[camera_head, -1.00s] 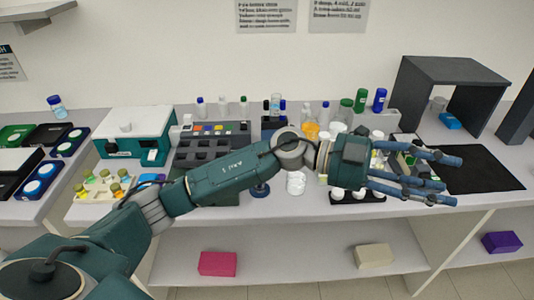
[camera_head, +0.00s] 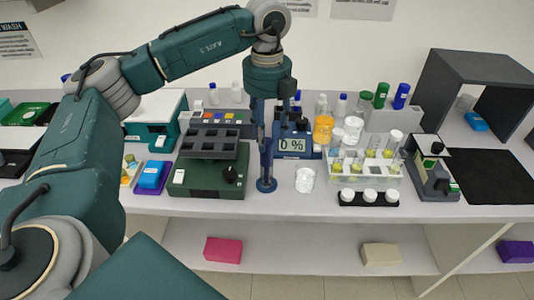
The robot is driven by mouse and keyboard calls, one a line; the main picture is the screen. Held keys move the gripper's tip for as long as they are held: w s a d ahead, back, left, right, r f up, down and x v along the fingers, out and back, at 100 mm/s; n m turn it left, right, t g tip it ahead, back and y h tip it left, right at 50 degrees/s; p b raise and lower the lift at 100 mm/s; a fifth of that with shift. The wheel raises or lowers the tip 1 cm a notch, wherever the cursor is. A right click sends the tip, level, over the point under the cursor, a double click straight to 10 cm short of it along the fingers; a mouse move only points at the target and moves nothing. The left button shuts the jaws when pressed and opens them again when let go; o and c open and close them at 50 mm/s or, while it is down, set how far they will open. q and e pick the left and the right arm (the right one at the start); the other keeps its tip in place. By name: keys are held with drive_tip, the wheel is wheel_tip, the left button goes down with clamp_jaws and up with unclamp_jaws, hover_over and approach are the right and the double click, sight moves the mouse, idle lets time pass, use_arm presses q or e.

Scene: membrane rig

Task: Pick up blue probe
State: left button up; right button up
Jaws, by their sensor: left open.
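A slim dark-blue upright piece on a round base (camera_head: 266,184), which looks like the blue probe in its stand, stands near the front of the bench in the head view. My left gripper (camera_head: 265,138) points down right over it, its blue fingers open. The fingers overlap the upper part of the upright piece in the picture, so its top is hidden. I cannot tell whether the fingers touch it or stand around it. My right gripper is out of view.
A blue meter reading 0 % (camera_head: 293,146) stands just right and behind. A green device with dark wells (camera_head: 207,179) is close on the left. A white cup (camera_head: 305,180) and a tube rack (camera_head: 365,172) stand on the right. A dark open-fronted housing (camera_head: 480,75) is farther right.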

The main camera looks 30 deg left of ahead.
sight(267, 141)
use_arm(q)
drive_tip(key=shift+a+f+p, duration=0.1)
drive_tip(key=shift+f+p, duration=0.35)
drive_tip(key=shift+f, duration=0.15)
wheel_tip(267, 141, down, 4)
drive_tip(key=shift+r+p, duration=0.2)
drive_tip(key=shift+p, duration=0.6)
drive_tip(key=shift+f, duration=0.45)
drive_tip(key=shift+c, duration=0.5)
drive_tip(key=c, duration=0.9)
